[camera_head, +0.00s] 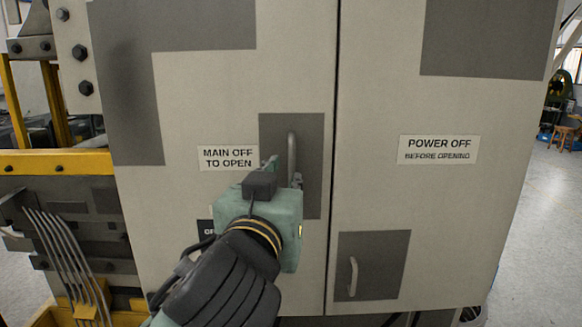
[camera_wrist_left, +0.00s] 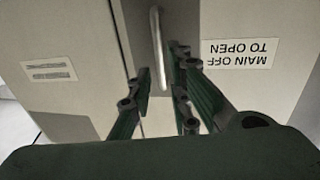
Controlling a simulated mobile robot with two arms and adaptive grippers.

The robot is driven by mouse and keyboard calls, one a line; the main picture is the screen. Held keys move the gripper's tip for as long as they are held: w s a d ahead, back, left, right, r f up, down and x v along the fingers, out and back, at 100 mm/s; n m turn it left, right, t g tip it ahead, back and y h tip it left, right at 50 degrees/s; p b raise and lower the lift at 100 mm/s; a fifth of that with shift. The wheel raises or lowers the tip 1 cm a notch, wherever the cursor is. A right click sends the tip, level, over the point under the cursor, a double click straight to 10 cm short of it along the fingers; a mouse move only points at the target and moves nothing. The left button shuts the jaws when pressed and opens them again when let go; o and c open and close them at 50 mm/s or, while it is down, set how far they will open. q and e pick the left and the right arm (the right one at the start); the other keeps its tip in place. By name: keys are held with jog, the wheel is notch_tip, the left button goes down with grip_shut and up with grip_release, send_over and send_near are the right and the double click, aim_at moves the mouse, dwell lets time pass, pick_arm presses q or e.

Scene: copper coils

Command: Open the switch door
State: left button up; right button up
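The switch cabinet has two grey doors side by side with a seam between them. The left door (camera_head: 215,100) is marked "MAIN OFF TO OPEN" and has a vertical metal handle (camera_head: 291,155) on a dark patch near the seam. The right door (camera_head: 450,220) has a smaller handle (camera_head: 353,276) low down. Both doors look closed. My left gripper (camera_head: 282,172) is at the left door's handle, covering its lower part. In the left wrist view, my left gripper (camera_wrist_left: 162,85) is open, with its fingers on either side of the handle (camera_wrist_left: 157,50). My right gripper is not in view.
A yellow and dark metal frame (camera_head: 60,163) stands left of the cabinet, with several curved grey cables (camera_head: 65,255) beside it. Open floor (camera_head: 535,230) lies to the right. A stool (camera_head: 563,135) stands far back right.

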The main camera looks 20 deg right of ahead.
aim_at(291, 169)
pick_arm(q)
jog(key=p+x, duration=0.2)
jog(key=x, duration=0.5)
jog(key=shift+r+p, duration=0.1)
jog(key=shift+p, duration=0.3)
jog(key=shift+w+d, duration=0.15)
jog(key=shift+w, duration=0.15)
jog(key=shift+c, duration=0.4)
grip_shut()
